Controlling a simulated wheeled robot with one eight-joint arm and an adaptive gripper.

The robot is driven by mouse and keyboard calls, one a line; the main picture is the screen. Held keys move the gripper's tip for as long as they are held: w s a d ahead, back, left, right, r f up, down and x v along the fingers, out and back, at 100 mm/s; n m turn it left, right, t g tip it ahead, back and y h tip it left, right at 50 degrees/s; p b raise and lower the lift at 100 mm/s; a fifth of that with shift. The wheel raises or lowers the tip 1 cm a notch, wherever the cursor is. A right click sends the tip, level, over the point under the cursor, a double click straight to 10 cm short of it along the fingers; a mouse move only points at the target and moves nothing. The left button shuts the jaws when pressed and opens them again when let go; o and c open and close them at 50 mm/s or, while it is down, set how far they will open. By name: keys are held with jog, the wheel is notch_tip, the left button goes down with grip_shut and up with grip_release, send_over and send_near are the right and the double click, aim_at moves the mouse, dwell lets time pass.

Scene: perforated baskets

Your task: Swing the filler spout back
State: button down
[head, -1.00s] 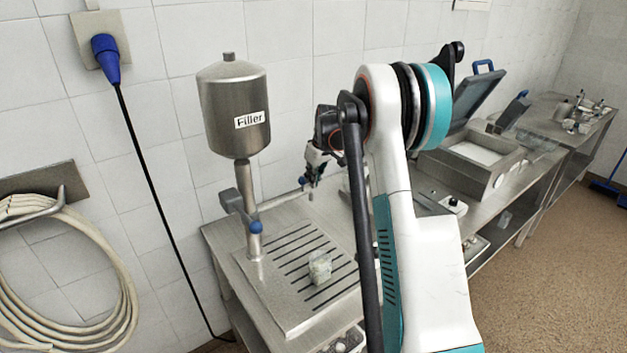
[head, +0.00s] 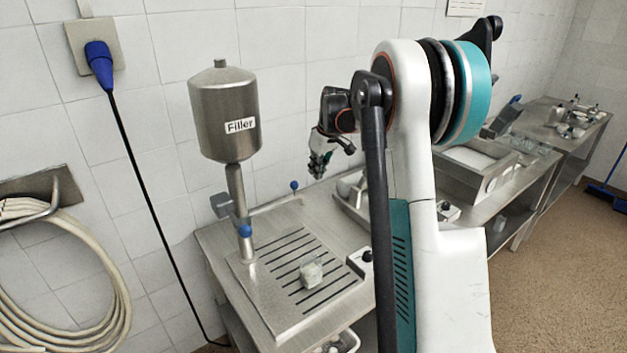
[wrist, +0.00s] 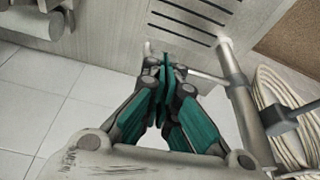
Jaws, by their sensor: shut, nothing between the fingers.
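The filler (head: 224,110) is a steel tank with a "Filler" label on a post above a slotted drain plate (head: 268,262). Its thin spout (head: 272,205) reaches from the post toward the back right, along the wall, with a small blue knob (head: 294,185) near its outer end. My gripper (head: 317,173) is shut and empty, above and right of that knob, apart from it in the head view. In the wrist view my closed fingers (wrist: 166,75) hide part of the spout (wrist: 208,76); whether they touch it cannot be told there.
A small clear container with pale contents (head: 312,275) stands on the drain plate. A larger blue knob (head: 245,230) sits on the filler's post. A coiled hose (head: 60,270) hangs at the left. Steel equipment (head: 478,170) stands on the bench to the right.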

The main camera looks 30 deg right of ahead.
jog(key=v, duration=0.3)
jog(key=shift+d+f, duration=0.1)
dwell(0.4)
